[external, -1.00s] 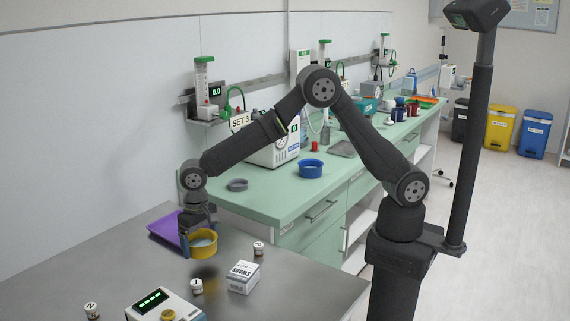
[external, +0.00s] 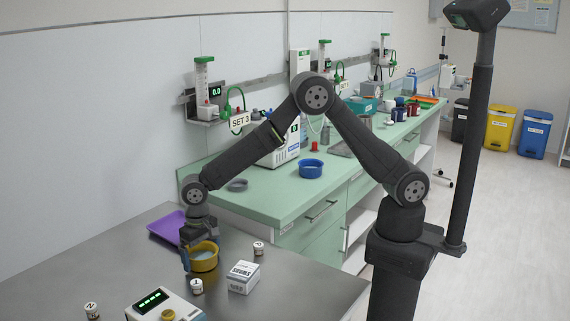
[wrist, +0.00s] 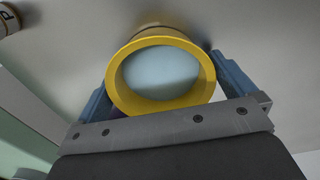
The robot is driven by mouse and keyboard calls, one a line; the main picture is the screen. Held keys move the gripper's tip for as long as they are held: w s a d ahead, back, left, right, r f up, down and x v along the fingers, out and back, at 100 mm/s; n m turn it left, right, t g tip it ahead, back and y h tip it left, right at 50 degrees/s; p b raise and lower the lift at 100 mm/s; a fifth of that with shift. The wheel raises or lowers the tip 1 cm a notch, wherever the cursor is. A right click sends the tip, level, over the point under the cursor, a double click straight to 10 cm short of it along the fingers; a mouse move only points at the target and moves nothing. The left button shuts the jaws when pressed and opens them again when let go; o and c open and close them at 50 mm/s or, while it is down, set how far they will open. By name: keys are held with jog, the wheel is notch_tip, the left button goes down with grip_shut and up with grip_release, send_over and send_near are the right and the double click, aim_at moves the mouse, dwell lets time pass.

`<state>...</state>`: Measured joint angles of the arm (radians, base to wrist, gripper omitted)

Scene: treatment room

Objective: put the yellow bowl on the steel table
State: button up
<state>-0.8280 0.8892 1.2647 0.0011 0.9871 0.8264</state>
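The yellow bowl (external: 204,265) is upright at the steel table (external: 90,262), low over its surface or touching it; I cannot tell which. Its inside is pale blue. My gripper (external: 200,252) points down around the bowl. In the wrist view, the bowl (wrist: 118,88) sits between the two blue-grey fingers of my gripper (wrist: 160,75), one on each side and apparently pressed on it. The bowl's far underside is hidden.
A purple tray (external: 166,228) lies behind and left of the bowl. A white box (external: 243,278) and small labelled jars (external: 196,286) (external: 258,248) stand close on the right and front. A scale (external: 165,306) is at the front edge. The table's left part is clear.

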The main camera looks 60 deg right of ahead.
notch_tip(320, 180, up, 12)
jog(key=shift+r, duration=0.15)
dwell(0.3)
notch_tip(320, 180, down, 12)
jog(key=shift+w+a+r, duration=0.1)
jog(key=shift+r, duration=1.65)
